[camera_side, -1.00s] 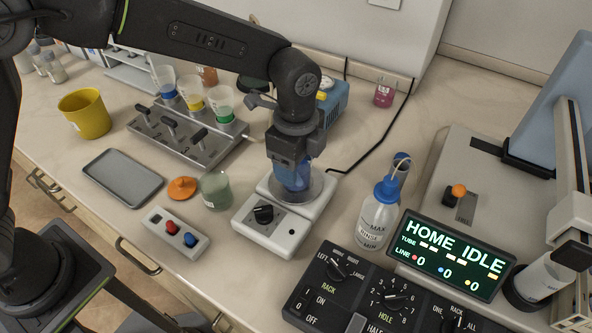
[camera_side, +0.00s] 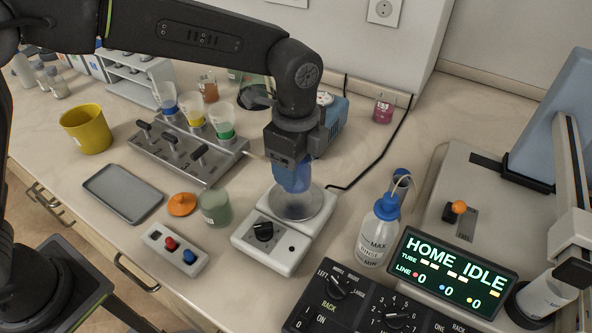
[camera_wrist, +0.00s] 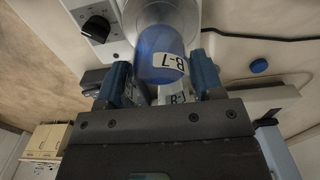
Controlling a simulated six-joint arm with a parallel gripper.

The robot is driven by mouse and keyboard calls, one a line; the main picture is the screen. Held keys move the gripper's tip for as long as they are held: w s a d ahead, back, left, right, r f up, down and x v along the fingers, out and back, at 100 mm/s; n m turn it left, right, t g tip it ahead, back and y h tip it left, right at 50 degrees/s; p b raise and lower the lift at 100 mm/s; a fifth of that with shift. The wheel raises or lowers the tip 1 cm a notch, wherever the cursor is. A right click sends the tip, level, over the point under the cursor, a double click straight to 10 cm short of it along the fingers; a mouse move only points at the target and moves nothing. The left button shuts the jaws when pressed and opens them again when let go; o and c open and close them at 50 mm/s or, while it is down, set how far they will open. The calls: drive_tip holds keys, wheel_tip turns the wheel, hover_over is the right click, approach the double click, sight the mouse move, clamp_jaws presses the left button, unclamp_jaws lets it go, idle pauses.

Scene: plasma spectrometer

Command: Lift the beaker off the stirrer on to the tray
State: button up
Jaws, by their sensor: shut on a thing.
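The beaker (camera_side: 293,180), with blue liquid, is above the round plate of the white stirrer (camera_side: 265,244). It also shows in the wrist view (camera_wrist: 160,55), labelled B-7. My gripper (camera_wrist: 163,85) is shut on it, with a blue finger on each side. In the side view my gripper (camera_side: 292,165) points down and hides the upper part of the beaker. The beaker looks slightly raised, but the exact gap to the plate is hard to tell. The grey tray (camera_side: 122,193) lies flat and empty at the left.
Between the stirrer and tray stand a greenish beaker (camera_side: 214,207), an orange lid (camera_side: 181,204) and a button box (camera_side: 174,249). Behind is a rack with coloured cups (camera_side: 190,150). A wash bottle (camera_side: 377,232) and control panel (camera_side: 350,300) are at the right.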

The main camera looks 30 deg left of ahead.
drive_tip(key=a+r, duration=0.7)
drive_tip(key=a, duration=0.5)
drive_tip(key=s+a, duration=0.3)
drive_tip(key=a, duration=0.6)
drive_tip(key=s+a, duration=0.3)
drive_tip(key=a, duration=0.7)
drive_tip(key=s+a+f, duration=0.3)
drive_tip(key=s+a, duration=0.1)
drive_tip(key=s, duration=0.4)
drive_tip(key=s+a+f, duration=0.2)
drive_tip(key=s+a, duration=0.3)
drive_tip(key=s, duration=0.4)
hover_over(136, 202)
wheel_tip(136, 202, down, 7)
drive_tip(key=shift+r, duration=0.1)
drive_tip(key=shift+f, duration=2.05)
drive_tip(key=shift+f, duration=0.15)
